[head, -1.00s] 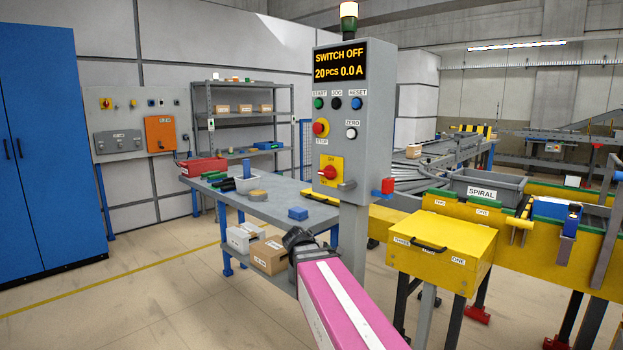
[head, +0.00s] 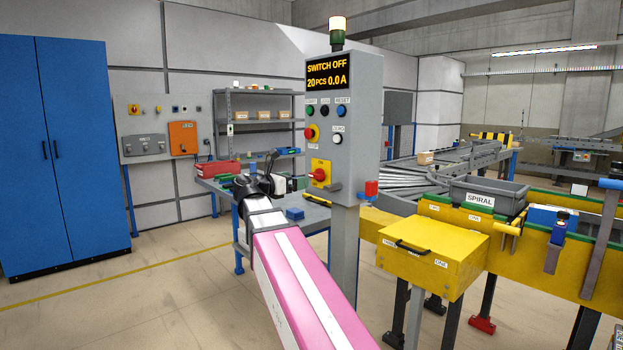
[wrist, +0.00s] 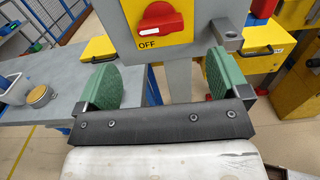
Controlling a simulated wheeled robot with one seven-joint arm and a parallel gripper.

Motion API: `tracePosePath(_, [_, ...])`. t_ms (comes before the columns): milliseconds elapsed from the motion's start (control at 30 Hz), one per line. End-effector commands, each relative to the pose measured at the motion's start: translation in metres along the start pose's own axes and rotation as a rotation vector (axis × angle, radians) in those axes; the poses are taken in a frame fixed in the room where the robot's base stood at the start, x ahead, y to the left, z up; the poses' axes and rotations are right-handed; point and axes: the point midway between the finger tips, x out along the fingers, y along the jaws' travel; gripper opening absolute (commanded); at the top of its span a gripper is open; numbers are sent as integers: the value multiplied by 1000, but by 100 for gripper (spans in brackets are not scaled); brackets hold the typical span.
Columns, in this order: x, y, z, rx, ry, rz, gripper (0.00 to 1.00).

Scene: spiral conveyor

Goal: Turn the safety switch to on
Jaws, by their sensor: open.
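The safety switch is a red rotary knob (head: 320,175) on a yellow plate (head: 321,166), low on the grey control panel (head: 356,120). The panel's display (head: 330,74) reads "SWITCH OFF". In the wrist view the red knob (wrist: 160,20) lies roughly level above the word "OFF", beyond and above my fingers. My gripper (wrist: 162,85) is open, its two green pads apart with nothing between them. In the head view my gripper (head: 262,165) is left of the panel, seen small and dark, with the pads not clearly visible.
A grey padlock-like fitting (wrist: 226,33) juts out right of the knob. A red block (head: 371,189) sits at the panel's right side. A yellow box (head: 433,250) stands right of the post. The workbench (head: 315,215) is behind my arm, holding several items.

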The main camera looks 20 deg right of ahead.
Motion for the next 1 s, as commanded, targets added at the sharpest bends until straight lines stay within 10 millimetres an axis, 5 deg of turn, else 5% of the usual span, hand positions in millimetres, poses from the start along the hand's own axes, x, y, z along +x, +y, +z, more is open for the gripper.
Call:
tracePosePath(500, [78, 1, -1, 2, 2, 1, 94])
tracePosePath(1000, [90, 0, -1, 3, 3, 3, 94])
